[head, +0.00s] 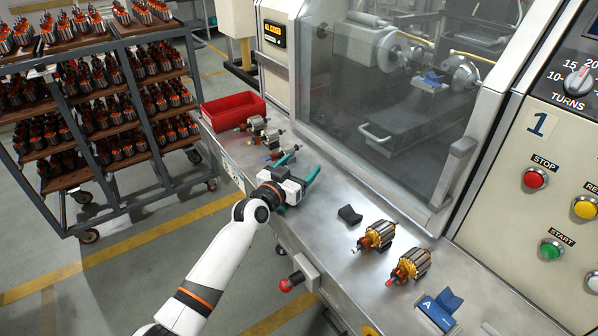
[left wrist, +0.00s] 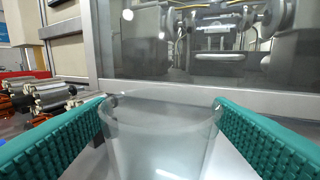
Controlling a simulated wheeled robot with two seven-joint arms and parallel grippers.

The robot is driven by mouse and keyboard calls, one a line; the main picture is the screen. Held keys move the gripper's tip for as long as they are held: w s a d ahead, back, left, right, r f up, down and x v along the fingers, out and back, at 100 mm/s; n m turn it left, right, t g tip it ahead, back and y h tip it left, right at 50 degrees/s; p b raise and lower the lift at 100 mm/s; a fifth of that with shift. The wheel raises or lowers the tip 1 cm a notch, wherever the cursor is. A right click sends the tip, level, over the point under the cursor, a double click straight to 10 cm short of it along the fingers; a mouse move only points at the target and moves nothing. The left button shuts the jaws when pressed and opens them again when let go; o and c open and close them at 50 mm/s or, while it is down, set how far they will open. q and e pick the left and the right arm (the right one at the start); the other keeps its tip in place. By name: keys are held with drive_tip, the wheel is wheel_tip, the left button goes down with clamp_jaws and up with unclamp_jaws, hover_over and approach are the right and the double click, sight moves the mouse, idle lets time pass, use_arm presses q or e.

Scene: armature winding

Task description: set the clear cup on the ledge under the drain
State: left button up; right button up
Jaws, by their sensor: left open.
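A clear cup (left wrist: 160,140) stands upright between the fingers of my left gripper in the left wrist view, its rim uppermost. In the head view I cannot make the cup out. My left gripper (head: 304,160) is open, with green ribbed fingers on either side of the cup; I cannot tell whether they touch it. It is low over the metal ledge (head: 345,190) in front of the machine. The ledge also shows in the left wrist view. I cannot identify a drain in either view. My right gripper is not in view.
A red bin (head: 234,108) and several armatures (head: 258,125) are at the ledge's far left. A black scrap (head: 349,215), two copper armatures (head: 376,236) and a blue block (head: 438,308) lie to the right. The machine's glass door (head: 385,120) rises behind. A loaded rack (head: 110,100) stands left.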

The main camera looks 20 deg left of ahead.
use_arm(q)
drive_tip(key=c, duration=1.1)
